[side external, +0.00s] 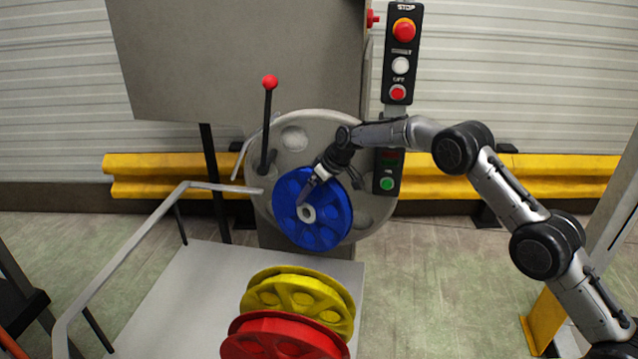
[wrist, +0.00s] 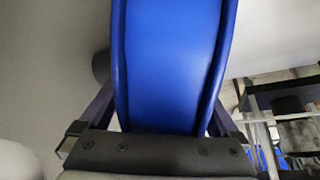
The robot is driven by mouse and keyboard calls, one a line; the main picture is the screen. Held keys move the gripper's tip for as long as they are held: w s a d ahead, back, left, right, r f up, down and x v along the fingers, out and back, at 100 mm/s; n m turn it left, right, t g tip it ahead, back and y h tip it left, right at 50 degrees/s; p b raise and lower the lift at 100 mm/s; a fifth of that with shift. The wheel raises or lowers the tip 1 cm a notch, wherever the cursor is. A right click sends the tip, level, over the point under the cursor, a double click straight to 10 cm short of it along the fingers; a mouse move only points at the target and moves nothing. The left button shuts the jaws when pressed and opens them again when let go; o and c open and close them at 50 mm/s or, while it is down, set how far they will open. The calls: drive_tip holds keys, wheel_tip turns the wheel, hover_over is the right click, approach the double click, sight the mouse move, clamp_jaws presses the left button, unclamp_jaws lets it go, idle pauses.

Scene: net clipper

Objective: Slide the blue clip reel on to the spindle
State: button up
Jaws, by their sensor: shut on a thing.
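The blue clip reel (side external: 332,216) is held upright in front of the round grey plate (side external: 335,128) of the machine. Its pale hub (side external: 307,213) faces the side camera. My gripper (side external: 314,187) is shut on the reel, with its fingers reaching over the reel's face and edge from the upper right. In the wrist view the blue reel (wrist: 170,65) fills the middle, between my two fingers. A dark round stub (wrist: 101,66) shows at the reel's left; I cannot tell if it is the spindle. Whether the reel is around the spindle is hidden.
A yellow reel (side external: 300,296) and a red reel (side external: 283,340) lie at the front on a pale table (side external: 190,295). A red-knobbed lever (side external: 268,125) stands left of the blue reel. A button panel (side external: 402,55) is at the upper right. A metal rail (side external: 125,250) runs at left.

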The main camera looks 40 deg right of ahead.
sight(334, 183)
drive_tip(key=v, duration=1.3)
drive_tip(key=shift+s+d+r, duration=0.1)
drive_tip(key=shift+r, duration=0.05)
drive_tip(key=shift+s+r, duration=0.1)
drive_tip(key=shift+r, duration=0.25)
drive_tip(key=s+a+r+t, duration=0.1)
drive_tip(key=s+r, duration=0.2)
drive_tip(key=r, duration=0.4)
drive_tip(key=s+r+t, duration=0.1)
drive_tip(key=s+r, duration=0.2)
drive_tip(key=r, duration=0.4)
drive_tip(key=s+r, duration=0.3)
drive_tip(key=s, duration=0.8)
drive_tip(key=s+r, duration=0.4)
drive_tip(key=s, duration=0.6)
drive_tip(key=s+f+m+g+h, duration=0.1)
drive_tip(key=s+f, duration=0.6)
drive_tip(key=s, duration=0.3)
drive_tip(key=s+d+f+m+g+h, duration=0.1)
drive_tip(key=s+f+m, duration=0.1)
drive_tip(key=s+f, duration=0.6)
drive_tip(key=s, duration=0.3)
drive_tip(key=shift+d, duration=0.2)
